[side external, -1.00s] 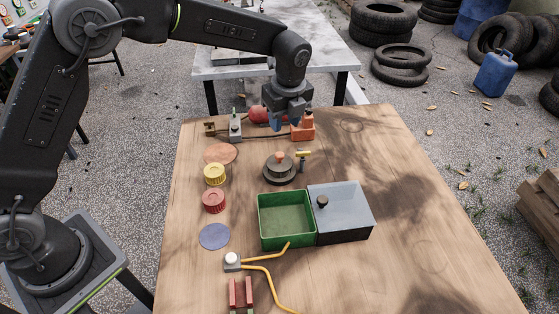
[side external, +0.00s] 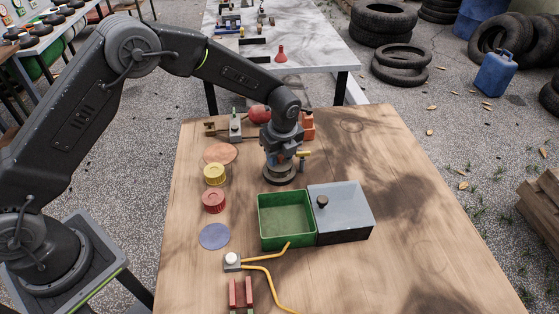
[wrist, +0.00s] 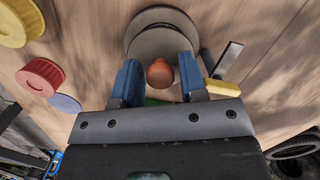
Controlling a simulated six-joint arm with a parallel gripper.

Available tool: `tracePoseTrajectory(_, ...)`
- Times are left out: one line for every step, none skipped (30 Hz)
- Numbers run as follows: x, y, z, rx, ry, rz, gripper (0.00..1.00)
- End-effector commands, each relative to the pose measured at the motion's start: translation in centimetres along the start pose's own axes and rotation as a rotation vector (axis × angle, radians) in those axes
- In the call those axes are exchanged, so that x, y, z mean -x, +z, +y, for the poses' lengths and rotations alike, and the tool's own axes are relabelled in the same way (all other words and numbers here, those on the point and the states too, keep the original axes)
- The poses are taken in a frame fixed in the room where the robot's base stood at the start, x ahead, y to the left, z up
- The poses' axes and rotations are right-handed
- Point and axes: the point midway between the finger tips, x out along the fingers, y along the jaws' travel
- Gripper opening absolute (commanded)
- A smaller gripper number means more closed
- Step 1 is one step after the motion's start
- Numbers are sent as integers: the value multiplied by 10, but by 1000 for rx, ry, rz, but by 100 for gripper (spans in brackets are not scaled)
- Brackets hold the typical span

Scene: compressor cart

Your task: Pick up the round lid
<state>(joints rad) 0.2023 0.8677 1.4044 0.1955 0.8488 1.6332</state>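The round lid (wrist: 150,44) is a grey-brown disc with an orange knob (wrist: 160,74), on a wider dark round base (wrist: 166,14). In the side view, the base and lid (side external: 280,177) stand on the wooden table behind the green box, and my gripper hides the knob. My gripper (side external: 281,161) points down right over the lid. In the wrist view, its two blue fingers (wrist: 159,66) are apart, with the knob between them and a gap visible on each side. Whether the fingertips touch the lid disc cannot be told.
A yellow-handled valve (side external: 303,154) stands close right of the lid. A green open box (side external: 262,222) and a grey-lidded box (side external: 348,202) are in front. Yellow (side external: 214,174) and red (side external: 213,201) caps sit left. A red fitting (side external: 307,126) stands behind. The table's right side is clear.

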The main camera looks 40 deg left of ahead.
Motion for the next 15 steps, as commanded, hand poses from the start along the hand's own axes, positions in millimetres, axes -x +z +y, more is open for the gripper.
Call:
tracePoseTrajectory(-1, 0, 0, 0, -1, 0, 39)
tracePoseTrajectory(-1, 0, 0, 0, -1, 0, 39)
tracePoseTrajectory(-1, 0, 0, 0, -1, 0, 39)
tracePoseTrajectory(-1, 0, 0, 0, -1, 0, 39)
tracePoseTrajectory(-1, 0, 0, 0, -1, 0, 39)
tracePoseTrajectory(-1, 0, 0, 0, -1, 0, 39)
tracePoseTrajectory(-1, 0, 0, 0, -1, 0, 36)
tracePoseTrajectory(-1, 0, 0, 0, -1, 0, 33)
tracePoseTrajectory(0, 0, 0, 0, -1, 0, 29)
tracePoseTrajectory(0, 0, 0, 0, -1, 0, 26)
tracePoseTrajectory(0, 0, 0, 0, -1, 0, 23)
tracePoseTrajectory(0, 0, 0, 0, -1, 0, 19)
tracePoseTrajectory(0, 0, 0, 0, -1, 0, 17)
tracePoseTrajectory(0, 0, 0, 0, -1, 0, 14)
tracePoseTrajectory(0, 0, 0, 0, -1, 0, 10)
